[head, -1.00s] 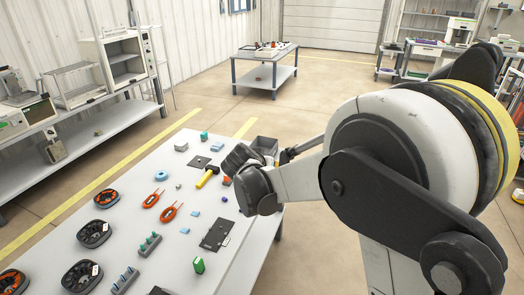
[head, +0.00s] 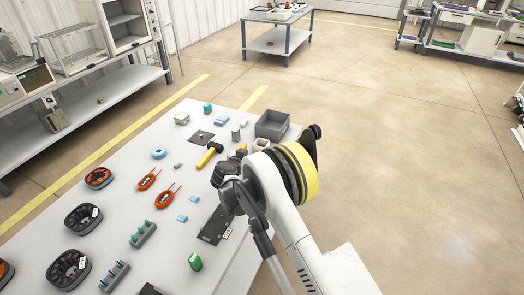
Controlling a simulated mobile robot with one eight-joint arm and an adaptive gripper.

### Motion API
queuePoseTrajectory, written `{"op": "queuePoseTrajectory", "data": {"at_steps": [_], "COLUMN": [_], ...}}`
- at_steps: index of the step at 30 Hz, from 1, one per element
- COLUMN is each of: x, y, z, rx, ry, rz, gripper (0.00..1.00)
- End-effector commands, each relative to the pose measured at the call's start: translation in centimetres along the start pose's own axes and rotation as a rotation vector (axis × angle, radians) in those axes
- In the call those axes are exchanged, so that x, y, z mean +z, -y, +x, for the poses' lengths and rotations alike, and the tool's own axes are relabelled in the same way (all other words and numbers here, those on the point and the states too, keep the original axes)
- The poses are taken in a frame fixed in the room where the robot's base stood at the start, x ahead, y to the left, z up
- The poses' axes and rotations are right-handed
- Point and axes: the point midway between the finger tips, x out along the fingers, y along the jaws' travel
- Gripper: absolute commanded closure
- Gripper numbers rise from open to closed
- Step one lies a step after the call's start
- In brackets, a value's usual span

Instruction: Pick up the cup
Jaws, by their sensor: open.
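A small pale, open-topped container that may be the cup (head: 261,145) stands near the table's right edge, just behind my arm in the head view. Its lower part is hidden by the arm. My gripper (head: 221,176) is a dark shape over the right side of the table, left of and nearer than that container. Its fingers are small and partly hidden by my wrist. It is open, and I see nothing held in it.
Open floor lies to the right.

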Motion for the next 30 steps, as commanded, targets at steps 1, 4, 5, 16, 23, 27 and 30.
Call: {"op": "queuePoseTrajectory", "data": {"at_steps": [1,4,5,16,23,27,30], "x": [0.1,0.0,-0.1,-0.7,-0.7,-0.7,-0.7], "y": [0.0,0.0,0.0,0.0,0.0,0.0,0.0], "z": [0.6,1.8,2.3,5.8,5.7,5.7,5.7], "rx": [0.001,0.0,0.0,-0.001,-0.001,-0.001,-0.001], "ry": [0.0,0.0,0.0,0.001,0.001,0.001,0.001], "rz": [0.0,0.0,0.001,0.0,0.0,0.0,0.0], "gripper": [0.24,0.24,0.24,0.24,0.51,0.81,0.82]}}
